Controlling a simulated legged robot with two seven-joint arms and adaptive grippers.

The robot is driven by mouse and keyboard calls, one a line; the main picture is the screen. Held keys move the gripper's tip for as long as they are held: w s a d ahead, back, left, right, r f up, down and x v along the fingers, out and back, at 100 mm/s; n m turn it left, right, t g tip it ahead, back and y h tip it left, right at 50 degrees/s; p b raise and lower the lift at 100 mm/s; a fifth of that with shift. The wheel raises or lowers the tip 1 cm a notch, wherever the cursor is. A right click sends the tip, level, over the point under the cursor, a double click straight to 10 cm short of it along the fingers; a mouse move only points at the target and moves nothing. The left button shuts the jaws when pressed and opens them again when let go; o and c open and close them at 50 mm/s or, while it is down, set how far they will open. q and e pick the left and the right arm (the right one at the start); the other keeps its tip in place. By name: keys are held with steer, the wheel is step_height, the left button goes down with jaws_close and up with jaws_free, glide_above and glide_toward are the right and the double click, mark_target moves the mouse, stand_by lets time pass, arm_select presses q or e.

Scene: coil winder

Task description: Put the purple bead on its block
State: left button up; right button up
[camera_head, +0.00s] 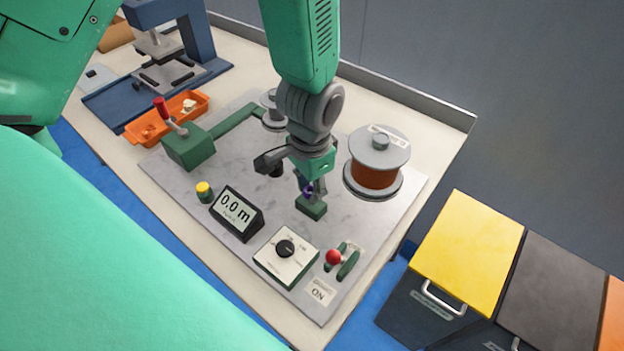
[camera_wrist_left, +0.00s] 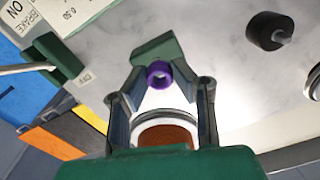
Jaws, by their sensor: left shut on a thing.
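The purple bead (camera_head: 308,189) is at the tips of my left gripper (camera_head: 312,184), just at the green block (camera_head: 311,208). In the left wrist view the bead (camera_wrist_left: 159,74) shows as a purple ring between the fingertips of my left gripper (camera_wrist_left: 160,88), which is shut on it. The green block (camera_wrist_left: 157,50) lies right beyond the bead there. I cannot tell whether the bead touches the block or is slightly above it. My right gripper is not in view.
A copper wire spool (camera_head: 376,172) stands right of the gripper, and a small black cylinder (camera_wrist_left: 268,30) stands near it. A display (camera_head: 236,213), a dial box (camera_head: 286,256) and a red-knobbed lever (camera_head: 333,257) line the front. An orange tray (camera_head: 167,117) is at left.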

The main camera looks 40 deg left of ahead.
arm_select(q)
steer(key=shift+d+p, duration=0.15)
steer(key=shift+p, duration=0.25)
steer(key=shift+f, duration=0.2)
stand_by(0.6)
steer(key=shift+f+b, duration=0.55)
steer(key=shift+f, duration=0.35)
steer(key=o, duration=0.9)
